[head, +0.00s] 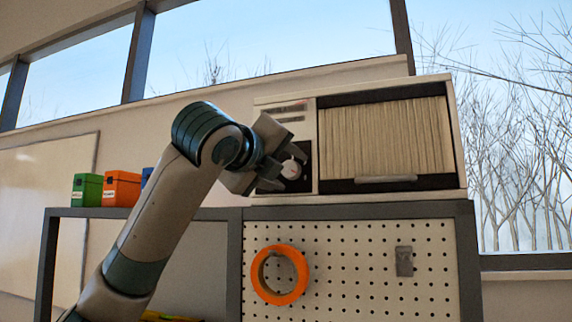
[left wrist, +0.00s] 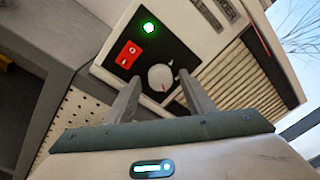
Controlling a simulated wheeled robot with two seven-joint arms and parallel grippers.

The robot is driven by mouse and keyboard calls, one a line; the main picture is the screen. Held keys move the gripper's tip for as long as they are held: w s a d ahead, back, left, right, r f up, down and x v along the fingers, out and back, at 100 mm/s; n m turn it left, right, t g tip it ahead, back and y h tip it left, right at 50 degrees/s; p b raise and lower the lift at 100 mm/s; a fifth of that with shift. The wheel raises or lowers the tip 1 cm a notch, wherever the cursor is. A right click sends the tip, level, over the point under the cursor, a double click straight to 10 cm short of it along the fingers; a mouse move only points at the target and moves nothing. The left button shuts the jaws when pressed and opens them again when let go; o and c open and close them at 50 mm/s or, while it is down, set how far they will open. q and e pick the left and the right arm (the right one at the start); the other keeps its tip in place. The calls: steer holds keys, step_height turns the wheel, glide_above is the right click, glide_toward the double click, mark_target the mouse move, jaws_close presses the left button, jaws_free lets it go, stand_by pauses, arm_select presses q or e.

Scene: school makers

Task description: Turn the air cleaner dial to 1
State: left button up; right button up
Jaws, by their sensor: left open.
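The air cleaner (head: 460,150) is a white box with a pleated filter, standing on top of a grey cabinet. Its black control panel is partly hidden behind my left gripper (head: 280,162) in the head view. The round white dial (head: 290,169) shows between the fingers there. A red switch (left wrist: 128,54) and a lit green lamp (left wrist: 149,27) sit beside the dial. No dial numbers are readable.
Green (head: 87,189) and orange (head: 121,188) boxes, with a blue one partly hidden, stand on the cabinet top left of the air cleaner. An orange tape roll (head: 279,275) and a grey holder (head: 404,261) hang on the pegboard (head: 350,295) below.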

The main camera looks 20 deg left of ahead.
arm_select(q)
steer(key=c, duration=1.1)
steer(key=shift+o, duration=0.2)
